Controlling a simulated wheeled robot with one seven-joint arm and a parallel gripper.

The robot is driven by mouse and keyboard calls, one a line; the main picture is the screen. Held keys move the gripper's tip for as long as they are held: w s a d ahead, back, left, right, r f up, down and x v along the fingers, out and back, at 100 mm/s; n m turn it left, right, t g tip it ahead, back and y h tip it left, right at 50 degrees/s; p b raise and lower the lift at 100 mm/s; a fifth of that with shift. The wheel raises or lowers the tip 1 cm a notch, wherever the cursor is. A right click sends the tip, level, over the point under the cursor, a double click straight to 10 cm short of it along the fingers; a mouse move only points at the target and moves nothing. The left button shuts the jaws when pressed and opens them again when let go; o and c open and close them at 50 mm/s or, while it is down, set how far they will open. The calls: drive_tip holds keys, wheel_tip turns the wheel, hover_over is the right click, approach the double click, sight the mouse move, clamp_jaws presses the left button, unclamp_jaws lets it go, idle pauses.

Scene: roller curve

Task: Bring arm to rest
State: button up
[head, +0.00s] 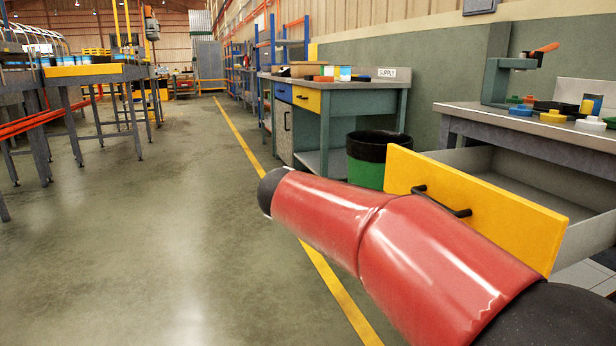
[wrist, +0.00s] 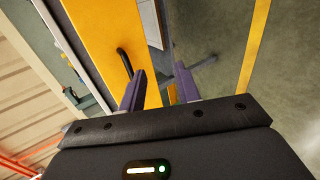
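My arm, red with a dark end, reaches across the front of an open drawer in the head view. The drawer has a yellow front (head: 470,205) with a black bar handle (head: 440,202) and grey sides, and it is pulled out from under the workbench at right. My gripper is not visible in the head view. In the wrist view my gripper (wrist: 160,70) has its two purple fingers apart, with nothing seen held between them. The drawer's yellow front (wrist: 100,35) and handle (wrist: 124,62) are close by, the handle just left of the left finger. Whether they touch is unclear.
A black and green bin (head: 366,165) stands behind the drawer front. The right workbench (head: 560,140) carries a press and several coloured parts. A supply bench (head: 345,110) stands farther back. Tables (head: 85,75) are at far left. The floor (head: 150,230) at left is clear.

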drive_tip(key=s+d+f+m+y+p, duration=0.15)
drive_tip(key=s+d+y+p, duration=0.35)
drive_tip(key=s, duration=0.6)
drive_tip(key=s+a+f+m+t+y+p, duration=0.1)
drive_tip(key=s+a+f+m+y+p, duration=0.1)
drive_tip(key=s+y, duration=0.4)
drive_tip(key=s+a+f+m, duration=0.1)
drive_tip(key=s+f, duration=0.1)
drive_tip(key=s, duration=0.2)
drive_tip(key=shift+s+f+t, duration=0.15)
drive_tip(key=shift+f+t, duration=0.15)
drive_tip(key=shift+f, duration=0.1)
